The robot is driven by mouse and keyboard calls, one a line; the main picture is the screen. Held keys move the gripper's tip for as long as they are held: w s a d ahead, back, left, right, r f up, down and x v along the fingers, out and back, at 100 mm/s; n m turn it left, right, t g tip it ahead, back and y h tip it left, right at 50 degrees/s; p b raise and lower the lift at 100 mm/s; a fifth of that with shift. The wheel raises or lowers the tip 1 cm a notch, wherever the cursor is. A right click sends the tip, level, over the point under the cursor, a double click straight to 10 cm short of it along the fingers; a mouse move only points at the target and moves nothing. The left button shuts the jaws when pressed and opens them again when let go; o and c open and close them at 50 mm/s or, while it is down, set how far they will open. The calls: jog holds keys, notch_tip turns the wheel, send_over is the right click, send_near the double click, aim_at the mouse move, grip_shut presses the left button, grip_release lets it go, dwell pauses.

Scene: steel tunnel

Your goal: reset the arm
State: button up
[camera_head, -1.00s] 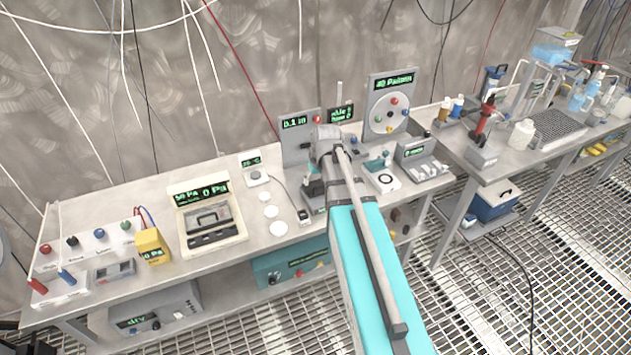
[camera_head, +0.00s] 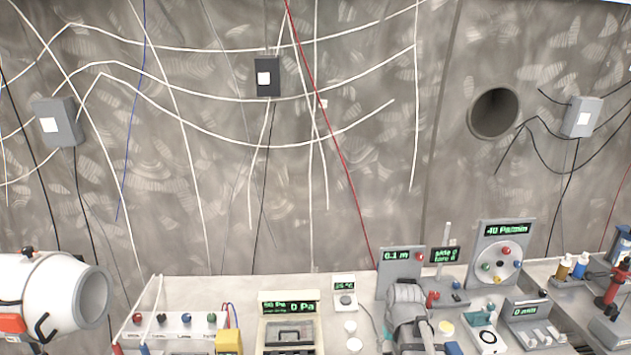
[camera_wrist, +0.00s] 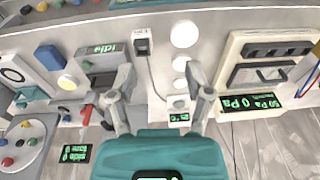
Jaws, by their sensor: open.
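My arm shows at the bottom of the head view, its grey wrist part (camera_head: 408,308) over the bench and a little teal below. The head view does not show the fingers clearly. In the wrist view my gripper (camera_wrist: 160,82) has its two grey fingers spread wide apart. Nothing is held between them. The pale bench top lies beyond, with a small temperature readout (camera_wrist: 179,117) and white discs (camera_wrist: 184,35) near the right finger. The teal gripper body fills the bottom middle.
A pressure box reading 0 Pa (camera_head: 289,306) stands left of my arm. Upright panels (camera_head: 401,265) and a dial panel reading 40 Pa/min (camera_head: 505,238) stand behind and right. A white cylinder (camera_head: 66,290) is at far left. The wall carries cables and a round hole (camera_head: 494,112).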

jog(key=s+a+g, duration=0.1)
jog(key=s+a, duration=0.3)
jog(key=s, duration=0.2)
jog(key=shift+s+a, duration=0.2)
jog(key=shift+s, duration=0.15)
dwell(0.9)
jog(key=shift+f, duration=0.1)
jog(key=shift+c, duration=0.6)
jog(key=shift+s, duration=0.15)
